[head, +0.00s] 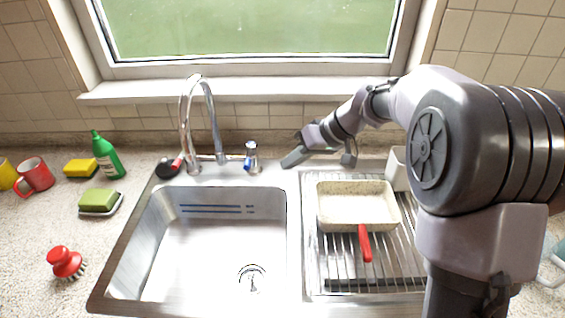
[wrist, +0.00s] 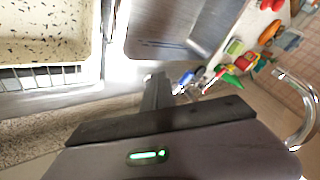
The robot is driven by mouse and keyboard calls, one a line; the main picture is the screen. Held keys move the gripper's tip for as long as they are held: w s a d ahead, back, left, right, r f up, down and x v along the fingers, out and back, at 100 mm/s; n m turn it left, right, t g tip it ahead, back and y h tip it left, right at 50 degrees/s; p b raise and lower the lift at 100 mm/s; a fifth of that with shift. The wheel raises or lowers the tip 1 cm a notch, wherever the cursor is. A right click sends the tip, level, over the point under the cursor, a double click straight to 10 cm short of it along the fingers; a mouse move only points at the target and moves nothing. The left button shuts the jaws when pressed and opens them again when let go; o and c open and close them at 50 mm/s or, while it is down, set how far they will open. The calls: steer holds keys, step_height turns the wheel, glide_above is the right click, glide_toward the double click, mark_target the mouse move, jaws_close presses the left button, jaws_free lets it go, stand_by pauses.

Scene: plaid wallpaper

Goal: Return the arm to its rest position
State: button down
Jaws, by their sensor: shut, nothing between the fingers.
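My gripper (head: 295,157) is near the back edge of the sink unit, just right of the blue-marked tap handle (head: 251,157). It is shut and holds nothing. In the wrist view its dark finger (wrist: 157,95) points toward the sink (wrist: 165,28). My arm reaches in from the right, passing behind and above the drying rack. A speckled cream pan (head: 357,207) with a red handle lies on the rack; it also shows at the upper left of the wrist view (wrist: 45,30).
The steel sink basin (head: 205,240) is empty. A curved faucet (head: 211,110) stands behind it. A white container (head: 397,168) stands beside my arm at the rack. On the left counter are a green bottle (head: 107,155), sponges, mugs and a red brush (head: 65,262). The window sill is clear.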

steer(key=s+d+r+m+h+p, duration=0.1)
steer(key=s+r+m, duration=0.1)
steer(key=s+r, duration=0.6)
steer(key=s+d+m+t+h, duration=0.1)
steer(key=s+d+m+h, duration=0.1)
steer(key=s, duration=0.9)
steer(key=s+d+f+m+t+h, duration=0.1)
steer(key=s+d+m, duration=0.3)
steer(key=s, duration=0.6)
steer(key=shift+s+m+t+h, duration=0.35)
steer(key=shift+m+t+h, duration=0.5)
steer(key=shift+m, duration=0.35)
